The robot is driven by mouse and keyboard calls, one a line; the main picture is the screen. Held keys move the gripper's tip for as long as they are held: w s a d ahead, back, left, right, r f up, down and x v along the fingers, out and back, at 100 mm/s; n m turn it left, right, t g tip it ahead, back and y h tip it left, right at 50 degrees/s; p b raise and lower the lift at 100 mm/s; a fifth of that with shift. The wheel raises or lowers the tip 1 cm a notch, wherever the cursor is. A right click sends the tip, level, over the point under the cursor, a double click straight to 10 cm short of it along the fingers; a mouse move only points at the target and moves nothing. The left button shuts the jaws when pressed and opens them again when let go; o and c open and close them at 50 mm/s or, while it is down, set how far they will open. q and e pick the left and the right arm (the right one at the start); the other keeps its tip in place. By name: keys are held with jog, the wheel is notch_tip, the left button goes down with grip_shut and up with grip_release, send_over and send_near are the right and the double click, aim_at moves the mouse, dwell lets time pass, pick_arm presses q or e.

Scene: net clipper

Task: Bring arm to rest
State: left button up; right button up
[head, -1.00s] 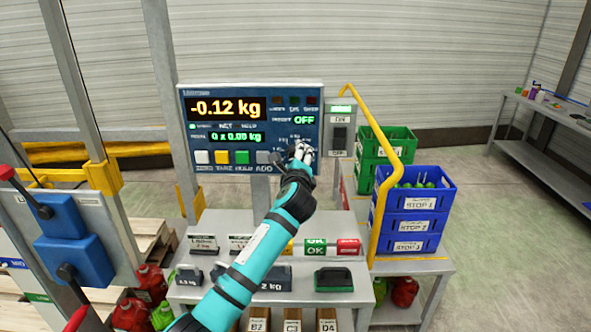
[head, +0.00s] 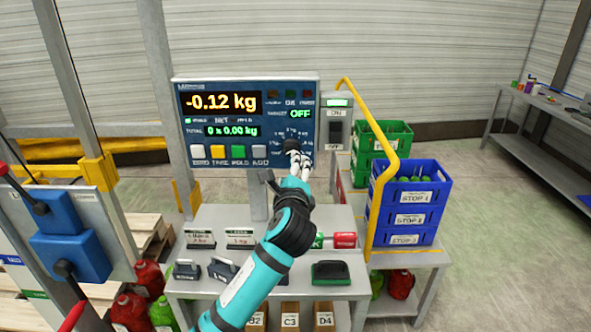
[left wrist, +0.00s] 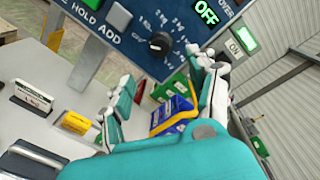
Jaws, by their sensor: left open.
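My left gripper (head: 299,166) is raised in front of the lower right of the scale display panel (head: 187,115), below its dark knob (head: 290,146). In the left wrist view, the teal and white fingers (left wrist: 165,103) are spread apart with nothing between them. The knob (left wrist: 160,43) shows just beyond the fingers, with a visible gap. The panel reads -0.12 kg, with the target OFF. My right gripper is in neither view.
A grey bench (head: 222,222) below holds weights and small labelled cards. A yellow bent rail (head: 386,180) stands to the right, beside blue crates (head: 411,218) and green crates (head: 383,142). Blue switch boxes (head: 70,255) are at the left.

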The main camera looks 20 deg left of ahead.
pick_arm(q)
jog(key=s+a+f+n+g+h, duration=0.25)
jog(key=s+f+n+g, duration=0.6)
jog(key=s+f, duration=1.2)
jog(key=s+f+n+g+h, duration=0.1)
jog(key=s+f+n, duration=0.2)
jog(key=s, duration=0.4)
jog(key=s+d+f+n+g+h, duration=0.1)
jog(key=s+f+n+g, duration=0.2)
jog(key=s, duration=0.4)
jog(key=s+f+n+h, duration=0.1)
jog(key=s+f+n, duration=0.25)
jog(key=s, duration=0.25)
notch_tip(320, 180, down, 25)
jog(key=s+g+b, duration=0.1)
jog(key=g+b, duration=0.1)
jog(key=s+a+f+b, duration=0.2)
jog(key=s+f, duration=1.5)
jog(key=f, duration=0.3)
jog(key=shift+s+a+f+n+g, duration=0.3)
jog(key=shift+s+a+f+g, duration=0.05)
jog(key=shift+s+a+g, duration=0.1)
